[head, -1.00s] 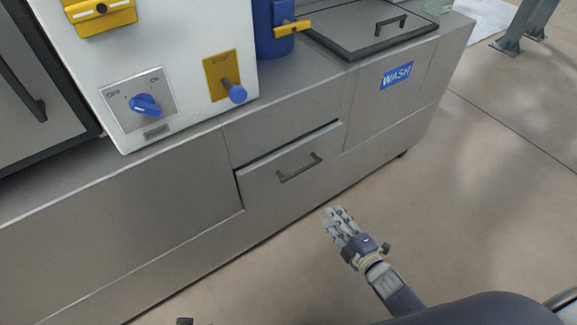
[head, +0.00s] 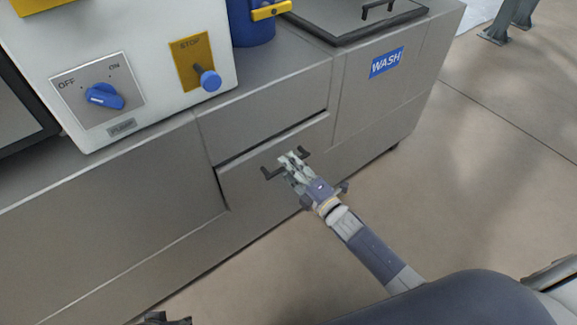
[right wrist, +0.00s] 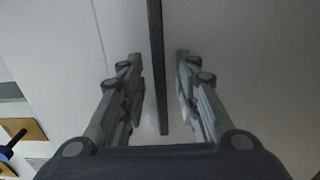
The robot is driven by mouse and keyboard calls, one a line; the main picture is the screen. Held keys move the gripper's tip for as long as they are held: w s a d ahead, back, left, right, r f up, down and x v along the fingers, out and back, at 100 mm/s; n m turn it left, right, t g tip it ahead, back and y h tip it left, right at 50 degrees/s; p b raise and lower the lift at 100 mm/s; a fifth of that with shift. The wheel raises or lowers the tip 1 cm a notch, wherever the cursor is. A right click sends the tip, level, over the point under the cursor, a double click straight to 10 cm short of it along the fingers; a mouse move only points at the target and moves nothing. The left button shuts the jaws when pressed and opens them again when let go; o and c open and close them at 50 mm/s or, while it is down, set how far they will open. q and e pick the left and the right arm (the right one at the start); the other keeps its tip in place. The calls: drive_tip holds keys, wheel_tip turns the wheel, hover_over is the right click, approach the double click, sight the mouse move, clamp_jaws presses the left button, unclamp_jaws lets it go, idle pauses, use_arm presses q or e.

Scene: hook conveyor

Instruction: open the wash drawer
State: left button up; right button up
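The wash drawer (head: 248,190) is a grey front low in the metal cabinet, with a dark gap along its top edge; it looks shut. Its dark bar handle (head: 269,173) is partly hidden by my right gripper (head: 290,160), which is at the handle. In the right wrist view, the handle (right wrist: 157,60) runs between the two spread fingers of my right gripper (right wrist: 158,62), with clear space on both sides. A dark tip of what looks like my left gripper (head: 165,318) shows at the bottom edge; its fingers cannot be made out.
A blue WASH label (head: 387,62) is on the cabinet right of the drawer.

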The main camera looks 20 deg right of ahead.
use_arm(q)
drive_tip(key=shift+r, duration=0.35)
use_arm(e)
drive_tip(key=shift+w+a, duration=0.2)
drive_tip(key=shift+w, duration=0.25)
clamp_jaws()
